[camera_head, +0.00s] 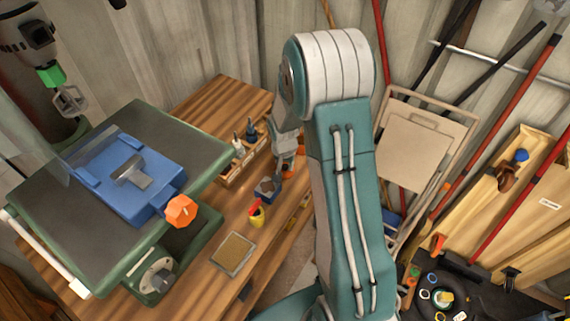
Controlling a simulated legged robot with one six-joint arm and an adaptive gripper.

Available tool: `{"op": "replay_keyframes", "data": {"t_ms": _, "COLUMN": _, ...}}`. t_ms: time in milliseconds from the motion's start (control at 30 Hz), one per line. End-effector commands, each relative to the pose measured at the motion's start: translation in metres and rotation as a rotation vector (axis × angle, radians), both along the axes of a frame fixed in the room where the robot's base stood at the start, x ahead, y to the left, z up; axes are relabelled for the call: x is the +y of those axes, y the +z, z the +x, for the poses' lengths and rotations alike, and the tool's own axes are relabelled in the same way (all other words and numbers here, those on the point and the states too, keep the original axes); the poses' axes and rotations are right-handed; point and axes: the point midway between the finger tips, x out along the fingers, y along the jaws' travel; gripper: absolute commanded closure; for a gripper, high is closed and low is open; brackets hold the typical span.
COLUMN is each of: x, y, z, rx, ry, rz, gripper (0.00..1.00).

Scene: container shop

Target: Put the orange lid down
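My teal and white arm rises through the middle, bends at the top and reaches away, down toward the wooden bench. My gripper (285,168) is small and partly hidden by the arm, low over the bench. Small orange patches show at it; I cannot tell whether they are the orange lid, nor whether the fingers are open or shut. An orange faceted piece (181,211), like a knob, is at the corner of a blue flat tool (137,197) on the green machine table. No orange lid can be made out for certain.
The wooden bench (215,101) holds a bottle rack (240,169), a small dark block (266,187), a yellow and red container (256,213) and a flat tan pad (233,254). The green machine table (190,135) takes up the left. A folding chair (414,147) and poles stand right.

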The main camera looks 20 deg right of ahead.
Motion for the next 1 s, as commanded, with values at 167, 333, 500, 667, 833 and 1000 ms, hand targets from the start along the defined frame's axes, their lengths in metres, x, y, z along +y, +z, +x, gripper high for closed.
{"op": "replay_keyframes", "data": {"t_ms": 167, "x": 0.0, "y": 0.0, "z": 0.0, "rx": 0.0, "ry": 0.0, "rz": 0.0, "gripper": 0.38}}
{"op": "replay_keyframes", "data": {"t_ms": 333, "x": 0.0, "y": 0.0, "z": 0.0, "rx": 0.0, "ry": 0.0, "rz": 0.0, "gripper": 0.38}}
{"op": "replay_keyframes", "data": {"t_ms": 500, "x": 0.0, "y": 0.007, "z": 0.0, "rx": -0.002, "ry": 0.0, "rz": 0.0, "gripper": 0.38}}
{"op": "replay_keyframes", "data": {"t_ms": 667, "x": 0.002, "y": 0.032, "z": -0.003, "rx": -0.006, "ry": 0.001, "rz": 0.0, "gripper": 0.38}}
{"op": "replay_keyframes", "data": {"t_ms": 833, "x": 0.006, "y": 0.069, "z": -0.007, "rx": -0.006, "ry": 0.0, "rz": 0.0, "gripper": 0.38}}
{"op": "replay_keyframes", "data": {"t_ms": 1000, "x": 0.008, "y": 0.1, "z": -0.011, "rx": -0.004, "ry": 0.0, "rz": -0.001, "gripper": 0.38}}
